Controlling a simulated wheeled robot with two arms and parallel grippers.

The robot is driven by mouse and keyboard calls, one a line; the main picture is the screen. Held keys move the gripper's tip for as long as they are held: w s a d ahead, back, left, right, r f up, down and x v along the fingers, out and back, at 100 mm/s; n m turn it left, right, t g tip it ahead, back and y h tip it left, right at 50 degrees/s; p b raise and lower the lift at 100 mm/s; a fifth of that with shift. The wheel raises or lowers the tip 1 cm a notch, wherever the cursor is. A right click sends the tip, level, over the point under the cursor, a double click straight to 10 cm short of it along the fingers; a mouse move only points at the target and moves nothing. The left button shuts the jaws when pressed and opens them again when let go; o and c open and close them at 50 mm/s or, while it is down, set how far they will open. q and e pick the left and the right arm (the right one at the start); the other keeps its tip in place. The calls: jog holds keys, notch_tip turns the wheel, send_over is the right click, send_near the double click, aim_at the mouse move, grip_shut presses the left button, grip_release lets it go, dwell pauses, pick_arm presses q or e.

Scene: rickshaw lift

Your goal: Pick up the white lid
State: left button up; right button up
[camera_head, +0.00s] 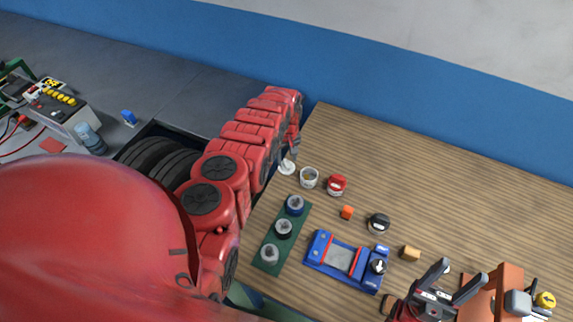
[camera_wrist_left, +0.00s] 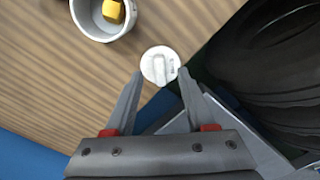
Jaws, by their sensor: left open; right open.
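The white lid (camera_head: 287,168) lies at the left edge of the wooden table, beside a white cup. In the left wrist view the lid (camera_wrist_left: 160,65) is a round disc with a raised bar across its top. My left gripper (camera_wrist_left: 160,80) is open, with its two fingertips just short of the lid, one toward each side; contact cannot be told. In the head view my left gripper (camera_head: 291,154) is small and partly hidden by my red arm. My right gripper (camera_head: 458,276) is open and empty over the table's front right, far from the lid.
The white cup (camera_head: 309,177) holds a yellow piece (camera_wrist_left: 112,11). A red-and-white pot (camera_head: 336,185), a green strip (camera_head: 267,256) with round pieces, a blue tray (camera_head: 317,249) and small blocks stand nearby. Dark tyres (camera_head: 150,155) lie beyond the table's left edge. The table's back right is clear.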

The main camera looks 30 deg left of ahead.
aim_at(287, 165)
pick_arm(q)
jog(key=shift+f+b, duration=0.85)
jog(key=shift+f, duration=0.4)
jog(key=shift+r, duration=0.1)
jog(key=shift+c, duration=0.2)
grip_shut()
